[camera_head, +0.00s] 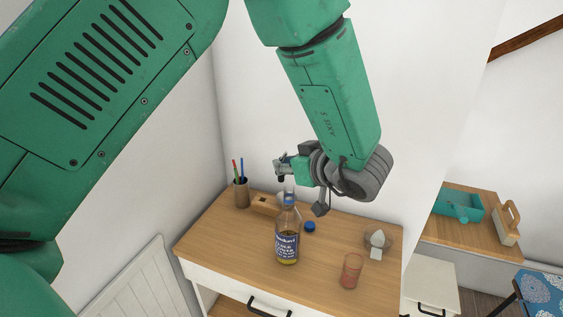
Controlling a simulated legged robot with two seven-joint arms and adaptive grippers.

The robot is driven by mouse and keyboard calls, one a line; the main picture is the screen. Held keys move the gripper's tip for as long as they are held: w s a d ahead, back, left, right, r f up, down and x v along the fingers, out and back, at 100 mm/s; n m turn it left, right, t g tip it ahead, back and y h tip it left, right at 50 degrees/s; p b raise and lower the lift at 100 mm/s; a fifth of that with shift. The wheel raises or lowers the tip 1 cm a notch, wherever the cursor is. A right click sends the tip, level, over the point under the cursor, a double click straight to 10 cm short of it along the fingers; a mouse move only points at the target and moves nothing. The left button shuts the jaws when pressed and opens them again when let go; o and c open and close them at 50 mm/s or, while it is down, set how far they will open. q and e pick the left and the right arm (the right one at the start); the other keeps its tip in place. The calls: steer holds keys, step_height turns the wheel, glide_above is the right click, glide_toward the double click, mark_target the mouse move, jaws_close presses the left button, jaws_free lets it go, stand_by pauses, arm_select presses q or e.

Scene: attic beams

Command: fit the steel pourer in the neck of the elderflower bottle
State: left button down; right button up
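The elderflower bottle (287,244) stands upright on the wooden top of the cabinet, clear glass with a blue label and yellowish liquid low inside. Its neck lies just below my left gripper (282,168), which comes down from the top of the view and points left. The gripper is small and seen from the side, so its fingers and anything between them are hard to make out. I cannot pick out the steel pourer for sure. A blue cap (310,227) lies on the wood behind and right of the bottle. My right gripper is out of view.
A pink-tinted glass (351,272) stands front right of the bottle. A pen cup (241,193) and a wooden block (265,204) stand at the back left. The front left wood is clear.

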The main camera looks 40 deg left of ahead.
arm_select(q)
steer(key=shift+d+f, duration=0.2)
steer(key=shift+f, duration=0.25)
steer(key=shift+a+r, duration=0.1)
steer(key=shift+a, duration=0.05)
steer(key=shift+d+r, duration=0.2)
steer(key=shift+d, duration=0.35)
steer(key=shift+d+r, duration=0.15)
steer(key=shift+d, duration=0.35)
stand_by(0.6)
steer(key=shift+a+f, duration=0.1)
steer(key=shift+a, duration=0.25)
steer(key=shift+d, duration=0.75)
steer(key=shift+a, duration=0.2)
steer(key=shift+f, duration=0.4)
